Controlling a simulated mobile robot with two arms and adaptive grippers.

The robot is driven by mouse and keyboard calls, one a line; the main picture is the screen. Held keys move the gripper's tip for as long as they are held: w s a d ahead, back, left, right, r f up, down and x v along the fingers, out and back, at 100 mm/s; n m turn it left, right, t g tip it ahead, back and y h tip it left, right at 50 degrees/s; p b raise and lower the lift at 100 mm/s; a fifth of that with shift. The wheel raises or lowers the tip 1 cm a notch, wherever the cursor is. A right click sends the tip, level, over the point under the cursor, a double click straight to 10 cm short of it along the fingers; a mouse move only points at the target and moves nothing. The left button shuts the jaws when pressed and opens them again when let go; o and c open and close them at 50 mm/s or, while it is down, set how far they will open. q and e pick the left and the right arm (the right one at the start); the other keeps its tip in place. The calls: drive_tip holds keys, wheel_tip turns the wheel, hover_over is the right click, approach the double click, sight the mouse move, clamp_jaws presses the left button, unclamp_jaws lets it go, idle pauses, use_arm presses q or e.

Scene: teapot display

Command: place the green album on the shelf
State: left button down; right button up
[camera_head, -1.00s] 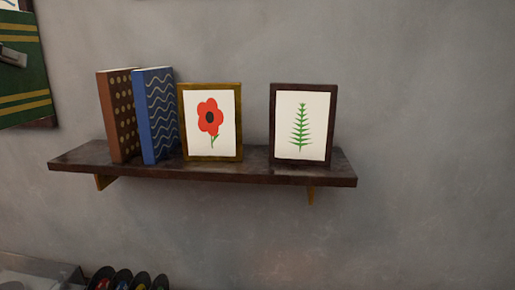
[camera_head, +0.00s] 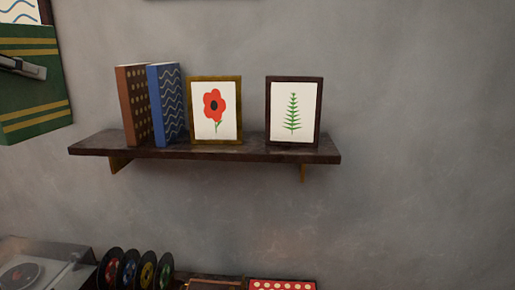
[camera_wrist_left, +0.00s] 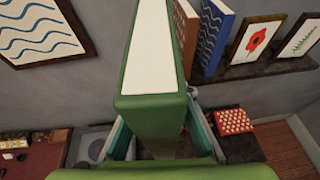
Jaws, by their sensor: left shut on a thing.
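The green album (camera_head: 35,112) with yellow stripes is at the left edge of the head view, left of the shelf and partly cut off. My left gripper (camera_head: 22,67) is shut on it. In the left wrist view the green album (camera_wrist_left: 152,102) stands between the fingers with its white page edge showing. The dark wooden shelf (camera_head: 255,152) is on the grey wall, apart from the album. It also shows in the left wrist view (camera_wrist_left: 255,68). My right gripper is not in view.
On the shelf stand a brown book (camera_head: 133,105), a blue book (camera_head: 165,103), a flower picture (camera_head: 214,110) and a fern picture (camera_head: 293,110). A gap lies between the pictures. Below are a record player (camera_head: 35,272), several records (camera_head: 130,268) and a red dotted box (camera_head: 283,285).

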use_arm(q)
drive_tip(key=w+d+f+m+g+h+b, duration=0.1)
drive_tip(key=d+f+m+g+h, duration=0.2)
drive_tip(key=d+f, duration=0.85)
drive_tip(key=w+d+f+m+g+h+b, duration=0.1)
drive_tip(key=d+f+m+h, duration=0.3)
drive_tip(key=d+f, duration=0.75)
drive_tip(key=s+d+f+m+h+b, duration=0.1)
drive_tip(key=s+f, duration=0.9)
drive_tip(key=f, duration=0.3)
drive_tip(key=s+d+f+g+h+b, duration=0.1)
drive_tip(key=s+f, duration=0.9)
drive_tip(key=f, duration=0.3)
drive_tip(key=shift+s+d+f+m+g, duration=0.15)
drive_tip(key=shift+d+f+m+g, duration=0.15)
drive_tip(key=shift+d+f+m, duration=0.1)
